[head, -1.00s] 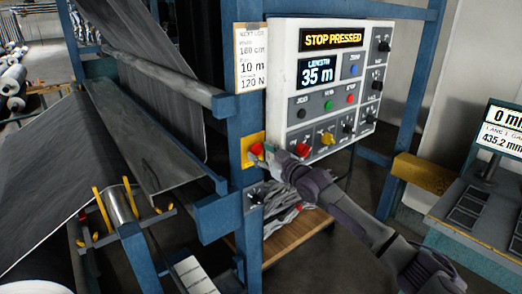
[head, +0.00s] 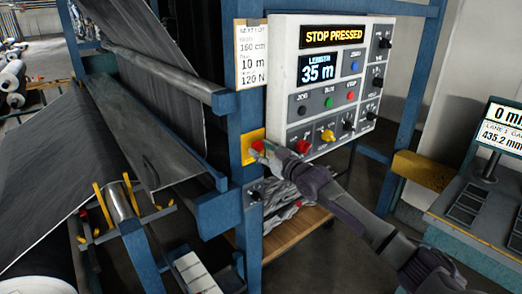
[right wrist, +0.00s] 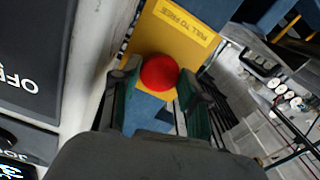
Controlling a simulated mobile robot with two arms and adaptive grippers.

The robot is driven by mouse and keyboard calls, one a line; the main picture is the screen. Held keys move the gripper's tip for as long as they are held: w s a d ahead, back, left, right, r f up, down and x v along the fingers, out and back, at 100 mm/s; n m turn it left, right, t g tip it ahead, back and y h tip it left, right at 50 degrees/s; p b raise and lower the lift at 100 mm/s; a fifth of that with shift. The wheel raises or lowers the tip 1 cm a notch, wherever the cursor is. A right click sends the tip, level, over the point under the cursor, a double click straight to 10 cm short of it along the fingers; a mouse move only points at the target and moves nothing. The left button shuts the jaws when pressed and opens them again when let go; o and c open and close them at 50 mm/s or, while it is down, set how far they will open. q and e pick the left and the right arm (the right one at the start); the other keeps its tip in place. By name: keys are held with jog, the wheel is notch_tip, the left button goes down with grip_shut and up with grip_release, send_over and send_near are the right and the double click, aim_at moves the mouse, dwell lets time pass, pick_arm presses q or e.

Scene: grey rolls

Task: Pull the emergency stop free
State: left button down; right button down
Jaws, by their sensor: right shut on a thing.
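In the head view the yellow plate (head: 250,152) sits on a blue post, and the red button (head: 257,146) shows partly behind my gripper. My right gripper (head: 259,153) is at the button. In the right wrist view its fingers (right wrist: 160,84) stand on both sides of the red button, shut on it. The display (head: 333,35) reads "STOP PRESSED". My left gripper is not in view.
The white control panel (head: 293,95) stands close to the right of the button, with several knobs and a red knob (head: 303,147) near my wrist. A blue post (head: 247,205) runs below the plate. A grey sheet (head: 45,165) hangs at left.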

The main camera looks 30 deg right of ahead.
jog(key=shift+s+f, duration=0.15)
jog(key=shift+s, duration=0.3)
jog(key=c, duration=0.9)
grip_release()
jog(key=shift+s, duration=0.1)
jog(key=shift+o, duration=0.2)
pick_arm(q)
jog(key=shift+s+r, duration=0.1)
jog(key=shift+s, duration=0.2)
pick_arm(e)
jog(key=shift+s, duration=0.15)
jog(key=shift+d, duration=0.1)
jog(key=shift+s, duration=0.55)
jog(key=s, duration=1.1)
jog(key=shift+d, duration=0.45)
